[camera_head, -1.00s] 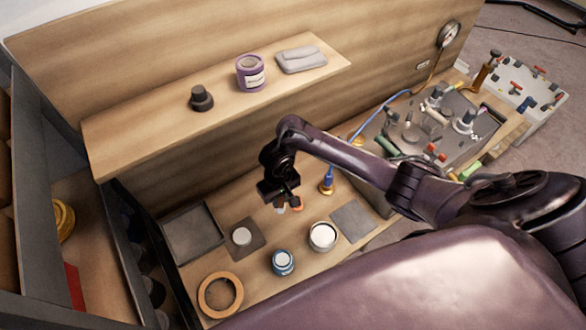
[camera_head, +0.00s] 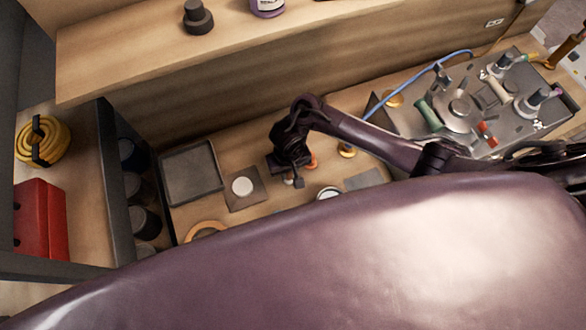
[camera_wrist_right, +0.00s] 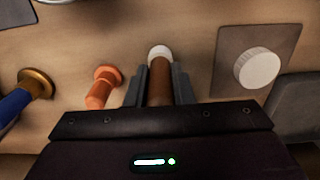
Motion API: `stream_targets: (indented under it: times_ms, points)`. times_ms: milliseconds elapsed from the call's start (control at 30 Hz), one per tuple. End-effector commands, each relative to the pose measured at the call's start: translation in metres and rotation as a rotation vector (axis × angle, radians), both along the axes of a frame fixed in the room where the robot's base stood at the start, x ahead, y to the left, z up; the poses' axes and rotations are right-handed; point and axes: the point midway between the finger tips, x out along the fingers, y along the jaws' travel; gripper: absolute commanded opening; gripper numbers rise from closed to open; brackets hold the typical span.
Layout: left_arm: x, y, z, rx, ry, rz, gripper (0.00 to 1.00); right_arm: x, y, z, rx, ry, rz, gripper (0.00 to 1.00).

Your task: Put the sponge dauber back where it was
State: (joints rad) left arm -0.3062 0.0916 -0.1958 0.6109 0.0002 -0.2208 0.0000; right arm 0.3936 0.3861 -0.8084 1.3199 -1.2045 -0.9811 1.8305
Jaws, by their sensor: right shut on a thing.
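My right gripper (camera_wrist_right: 159,88) is shut on a brown-handled tool with a white rounded end, which I take for the sponge dauber (camera_wrist_right: 159,70). The handle runs between the two grey fingers, and the white end points away from the wrist, over the wooden bench. I cannot tell whether that end touches the wood. In the head view my right gripper (camera_head: 293,178) hangs low over the bench, and the dauber is hard to make out there. My left gripper is not in view.
An orange knobbed piece (camera_wrist_right: 103,87) stands close left of the fingers, with a blue-handled brass-ended tool (camera_wrist_right: 30,95) farther left. A white disc (camera_wrist_right: 257,69) sits on a grey square at right. A dark tray (camera_head: 192,173) lies left; a shelf (camera_head: 230,42) overhangs behind.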

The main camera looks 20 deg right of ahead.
Motion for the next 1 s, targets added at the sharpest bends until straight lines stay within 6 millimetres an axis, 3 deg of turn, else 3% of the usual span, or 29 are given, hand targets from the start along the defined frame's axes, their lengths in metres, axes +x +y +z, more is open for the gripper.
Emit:
stream_targets:
  times_ms: [167,333,367,533,833,1000]
  points:
    - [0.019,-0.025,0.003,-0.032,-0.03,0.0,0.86,-0.001,-0.001,0.0,-0.002,0.002,-0.002,0.0]
    - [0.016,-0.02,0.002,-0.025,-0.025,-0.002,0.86,-0.001,-0.001,-0.004,-0.002,0.003,-0.001,0.0]
    - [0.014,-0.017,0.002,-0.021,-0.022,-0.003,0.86,-0.001,-0.001,-0.004,-0.002,0.002,-0.001,0.23]
    - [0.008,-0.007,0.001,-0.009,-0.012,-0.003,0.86,-0.001,-0.001,-0.003,-0.002,0.002,-0.001,0.43]
    - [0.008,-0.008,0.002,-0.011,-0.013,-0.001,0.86,0.0,-0.001,-0.001,-0.001,0.001,-0.001,0.43]
    - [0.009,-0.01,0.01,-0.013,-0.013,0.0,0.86,0.0,0.0,0.02,0.002,0.0,-0.002,0.43]
